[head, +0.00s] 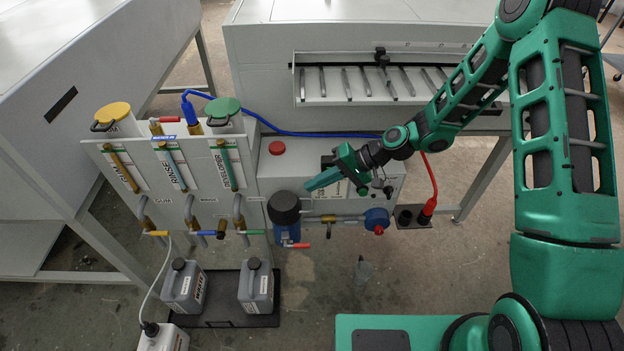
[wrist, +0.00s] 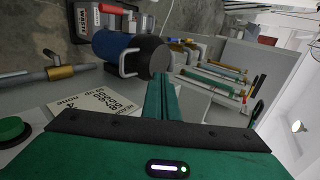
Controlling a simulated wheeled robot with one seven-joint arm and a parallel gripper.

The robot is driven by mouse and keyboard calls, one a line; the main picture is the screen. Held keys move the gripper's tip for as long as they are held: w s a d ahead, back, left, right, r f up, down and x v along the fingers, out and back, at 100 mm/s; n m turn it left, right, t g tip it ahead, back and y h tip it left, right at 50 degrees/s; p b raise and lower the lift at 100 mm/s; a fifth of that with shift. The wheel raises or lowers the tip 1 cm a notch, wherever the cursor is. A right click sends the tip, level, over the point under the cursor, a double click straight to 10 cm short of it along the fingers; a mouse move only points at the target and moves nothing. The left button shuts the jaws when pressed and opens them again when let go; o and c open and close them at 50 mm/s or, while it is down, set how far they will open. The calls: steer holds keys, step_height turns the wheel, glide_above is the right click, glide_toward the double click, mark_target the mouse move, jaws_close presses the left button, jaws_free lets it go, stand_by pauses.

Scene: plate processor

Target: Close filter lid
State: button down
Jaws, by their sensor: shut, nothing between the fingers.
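The filter is a blue housing (head: 287,234) with a round black lid (head: 284,203) on top, low at the front of the plate processor. In the wrist view the blue housing (wrist: 113,46) lies sideways, with the dark lid (wrist: 150,56) at its right end and a pale handle beside it. The lid sits over the housing, but I cannot tell whether it is fully seated. My gripper (head: 308,186) is shut and empty, with its green fingers pointing left toward the lid. In the wrist view the fingertips (wrist: 161,76) appear close to the lid; contact is unclear.
A white panel (head: 185,190) with pipes and valves stands left of the filter. A red button (head: 277,148) sits on the box behind it. Grey canisters (head: 256,288) stand below on a black tray (head: 220,321). A pipe with a blue-and-red fitting (head: 376,220) runs right of the filter.

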mark_target(313, 204)
step_height(313, 204, down, 8)
steer(key=d+y, duration=0.2)
steer(key=y, duration=0.1)
steer(key=shift+d+r+y, duration=0.2)
steer(key=shift+d+y, duration=0.05)
steer(key=shift+y, duration=0.05)
steer(key=shift+s+f, duration=0.1)
steer(key=shift+f, duration=0.1)
stand_by(0.4)
steer(key=shift+r, duration=0.1)
steer(key=r+v, duration=0.2)
steer(key=v, duration=1)
steer(key=shift+a+r, duration=0.2)
steer(key=shift+a, duration=0.25)
